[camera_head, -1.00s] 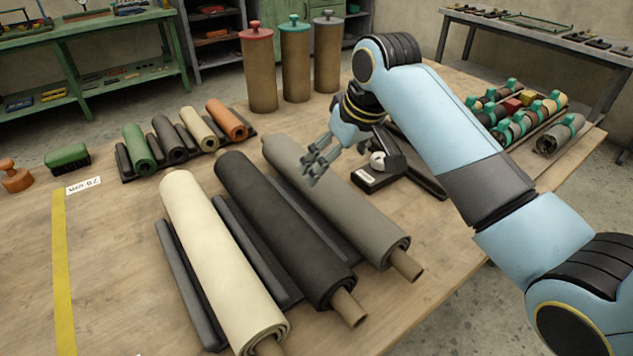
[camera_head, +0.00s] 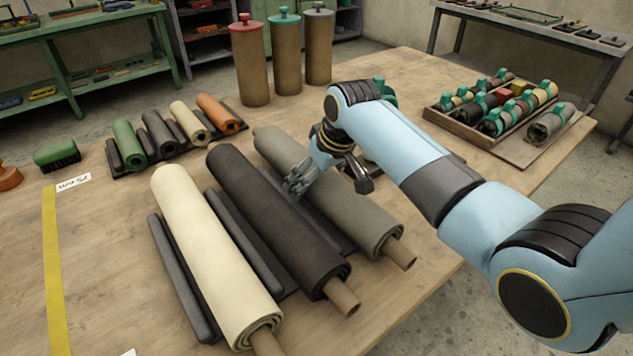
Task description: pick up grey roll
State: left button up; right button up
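The grey roll (camera_head: 362,218) is a long rolled sheet on a brown core. It lies slantwise on the table at the right of three large rolls. My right gripper (camera_head: 298,183) is down at the middle of the grey roll, with its fingers over the roll's left side, near the black roll (camera_head: 270,215). The wrist hides part of the grey roll. I cannot tell whether the fingers touch it or how far apart they are. My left gripper is not in view.
A cream roll (camera_head: 210,250) lies left of the black roll, with dark support bars beside the rolls. Small coloured rolls (camera_head: 127,145) lie on a rack behind. Three tall capped cylinders (camera_head: 285,60) stand at the back. A tray (camera_head: 462,128) of small rolls is at right.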

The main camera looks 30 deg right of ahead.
jog(key=c, duration=1.4)
jog(key=shift+w+r, duration=0.2)
jog(key=shift+c, duration=0.2)
